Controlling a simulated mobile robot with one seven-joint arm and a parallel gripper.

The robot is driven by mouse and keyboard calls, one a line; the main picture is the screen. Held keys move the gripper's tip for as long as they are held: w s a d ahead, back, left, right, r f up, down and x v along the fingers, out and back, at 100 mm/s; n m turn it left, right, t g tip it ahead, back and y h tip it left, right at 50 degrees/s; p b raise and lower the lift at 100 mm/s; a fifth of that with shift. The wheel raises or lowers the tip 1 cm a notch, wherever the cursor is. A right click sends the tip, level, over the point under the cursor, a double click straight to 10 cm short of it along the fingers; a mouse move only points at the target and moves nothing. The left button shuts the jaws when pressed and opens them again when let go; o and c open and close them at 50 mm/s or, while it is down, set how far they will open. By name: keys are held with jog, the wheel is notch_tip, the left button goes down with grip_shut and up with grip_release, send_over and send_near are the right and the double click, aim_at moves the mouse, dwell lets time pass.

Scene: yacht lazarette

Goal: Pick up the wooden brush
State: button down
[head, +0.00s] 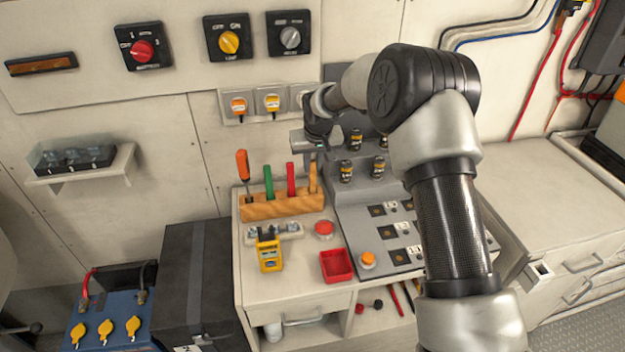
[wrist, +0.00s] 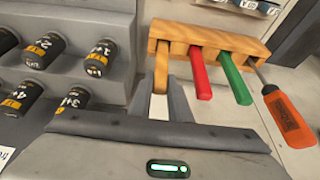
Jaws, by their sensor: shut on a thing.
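The wooden brush shows as a tan handle in the wrist view (wrist: 161,62) and in the head view (head: 312,178). It stands at the right end of a wooden rack (head: 282,207), which also shows in the wrist view (wrist: 212,37). My gripper (wrist: 162,92) is shut on the brush handle, one finger on each side. In the head view my gripper (head: 315,152) is above the rack's right end, partly hidden by my arm. The brush's lower part is hidden in the rack.
The rack also holds a red-handled tool (wrist: 200,75), a green-handled tool (wrist: 236,80) and an orange screwdriver (wrist: 290,120). A grey stepped stand with several black cylinders (wrist: 45,47) is close beside my gripper. A red tray (head: 337,266) lies in front.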

notch_tip(320, 180, up, 10)
jog(key=shift+b, duration=0.4)
dwell(1.7)
